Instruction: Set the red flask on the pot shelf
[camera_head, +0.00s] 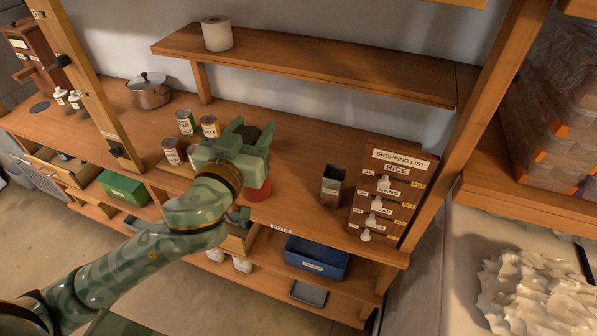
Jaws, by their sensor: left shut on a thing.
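My left gripper (250,137) is shut on the red flask (258,190) over the front part of the wooden counter. The flask's red lower body shows below the gripper and its dark top between the fingers; the gripper hides the middle. I cannot tell whether its base touches the counter. A small label that seems to read "POTS" (282,228) is on the counter's front edge, above a lower shelf (340,311). I cannot tell for sure which surface is the pot shelf. My right gripper is not in view.
Several cans (186,122) stand left of the gripper. A metal pot (149,91) is further left. A dark tin (332,187) and the shopping list board (388,195) stand to the right. A blue bin (317,257) sits below. A paper roll (217,33) stands on the upper shelf (330,66).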

